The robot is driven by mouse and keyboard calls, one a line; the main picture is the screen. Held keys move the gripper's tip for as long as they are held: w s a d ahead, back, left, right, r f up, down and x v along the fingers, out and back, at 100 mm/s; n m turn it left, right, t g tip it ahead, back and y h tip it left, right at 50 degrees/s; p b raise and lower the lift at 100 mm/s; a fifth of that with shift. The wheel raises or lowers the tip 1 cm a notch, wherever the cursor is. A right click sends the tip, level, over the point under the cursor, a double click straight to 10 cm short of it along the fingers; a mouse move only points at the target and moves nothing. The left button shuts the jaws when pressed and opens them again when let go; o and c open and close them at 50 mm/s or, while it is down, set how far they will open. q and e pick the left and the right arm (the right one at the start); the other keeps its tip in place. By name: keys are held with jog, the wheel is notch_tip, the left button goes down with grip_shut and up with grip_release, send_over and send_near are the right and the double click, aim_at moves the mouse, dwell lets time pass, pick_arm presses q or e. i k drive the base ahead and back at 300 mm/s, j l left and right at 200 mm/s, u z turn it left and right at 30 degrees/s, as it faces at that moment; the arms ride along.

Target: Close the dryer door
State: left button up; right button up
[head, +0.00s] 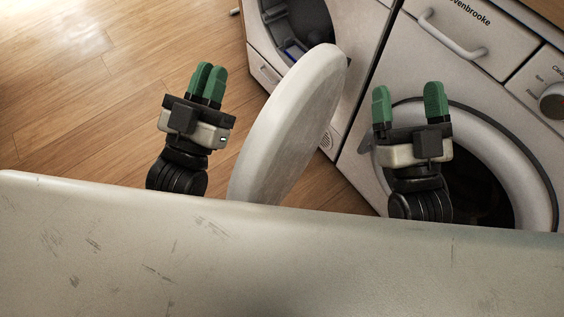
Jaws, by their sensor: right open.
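A round, thick white door (290,130) stands swung open, seen nearly edge-on, in front of the left machine (352,25). Its lower end is hidden at the bottom. The dark drum opening (305,22) of that machine shows behind it. My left gripper (208,80) is left of the door, apart from it, with its green fingers together and nothing seen between them. My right gripper (409,98) is right of the door, open and empty, in front of the right machine.
The right machine (510,85) has a bar handle (450,38), a knob and a round white ring (515,165) around a dark centre. Wooden floor (100,90) is clear at left. A pale scratched surface (270,260) fills the bottom.

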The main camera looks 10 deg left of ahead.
aim_at(303, 147)
jog(key=k+l+u, duration=0.15)
jog(key=u, duration=0.35)
jog(key=k+u, duration=0.25)
jog(key=u, duration=0.25)
jog(key=k+l+z, duration=0.4)
jog(key=k+z, duration=0.3)
jog(key=i+l, duration=0.05)
jog(key=i, duration=0.05)
